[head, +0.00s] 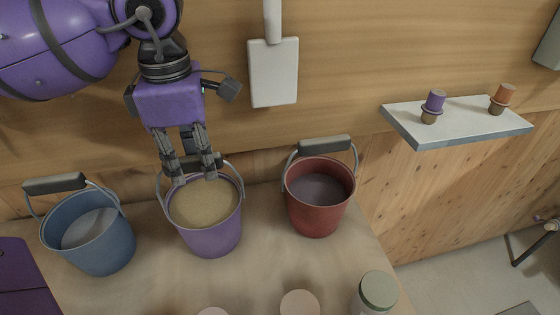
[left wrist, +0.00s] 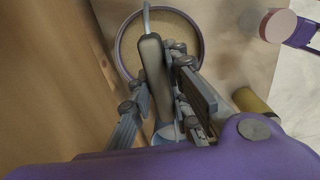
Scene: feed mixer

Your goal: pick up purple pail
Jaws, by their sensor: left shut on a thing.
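The purple pail (head: 212,240) stands upright on the table between a blue pail and a red pail, filled with tan grainy feed. My left gripper (head: 190,172) comes down from above at the pail's back rim and is shut on its raised handle. In the left wrist view the grey handle grip (left wrist: 152,68) lies between the fingers of the left gripper (left wrist: 158,88), with the pail's round rim (left wrist: 122,48) and feed beyond. Part of the handle is hidden behind the fingers in the head view. My right gripper is not seen at work here.
The blue pail (head: 100,248) stands left and the red pail (head: 318,212) right, both with handles raised. A green-lidded jar (head: 378,292) and pale round tops (head: 300,303) are at the table's front. A wall shelf (head: 455,120) holds two small stoppered items. A white scoop (head: 273,72) hangs behind.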

